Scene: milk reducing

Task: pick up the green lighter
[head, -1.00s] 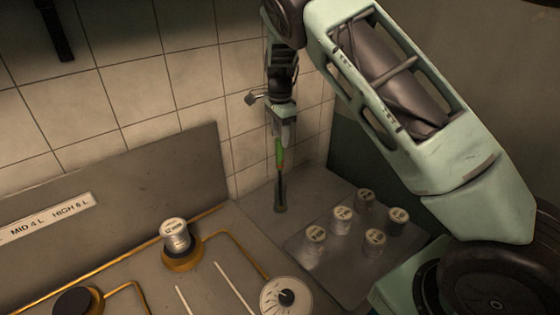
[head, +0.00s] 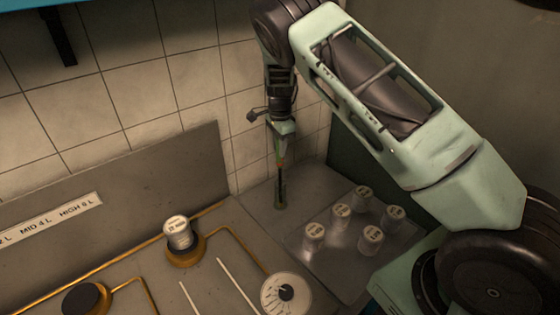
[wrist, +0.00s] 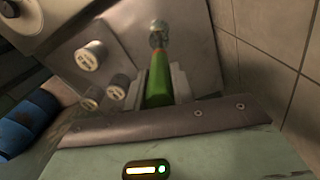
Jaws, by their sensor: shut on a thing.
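The green lighter (head: 281,162) stands upright, with an orange band and a thin black stem pointing down. The stem's lower end is in or at a small round holder (head: 280,206) on the metal counter in the corner. My gripper (head: 281,145) points down from above and is shut on the lighter's green handle. Its fingers hide most of the handle in the head view. In the wrist view the green handle (wrist: 159,82) lies between my two fingers (wrist: 160,90).
Several silver canisters (head: 371,234) stand on a metal tray (head: 340,262) to the right of the lighter. A single canister (head: 178,233) sits on a burner at left. The tiled wall (head: 180,110) is close behind my gripper.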

